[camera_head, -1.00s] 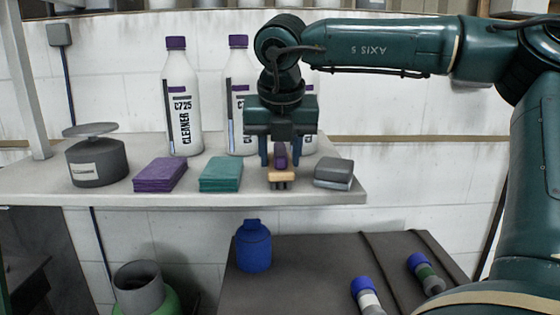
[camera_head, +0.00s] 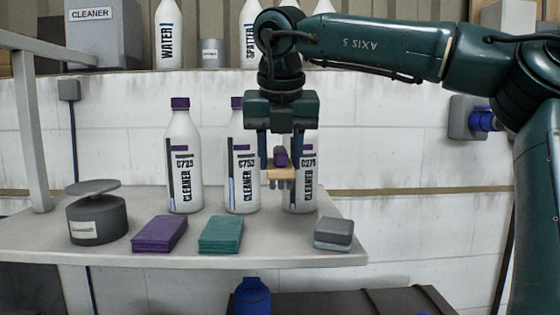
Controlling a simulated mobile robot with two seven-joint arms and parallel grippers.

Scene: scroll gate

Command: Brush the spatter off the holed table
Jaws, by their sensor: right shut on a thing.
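My right gripper (camera_head: 281,152) is shut on a small brush (camera_head: 281,173) with a purple grip, a tan wooden body and grey bristles pointing down. The brush is held upright in the air above the shelf, in front of the cleaner bottles. No holed table and no spatter can be made out in this view. My left gripper is not in view.
On the shelf (camera_head: 60,240) stand several cleaner bottles (camera_head: 184,165), a grey canister (camera_head: 95,220), purple cloths (camera_head: 159,234), teal cloths (camera_head: 221,235) and grey sponges (camera_head: 334,234). Below is a dark surface (camera_head: 350,303) with a blue bottle (camera_head: 252,298).

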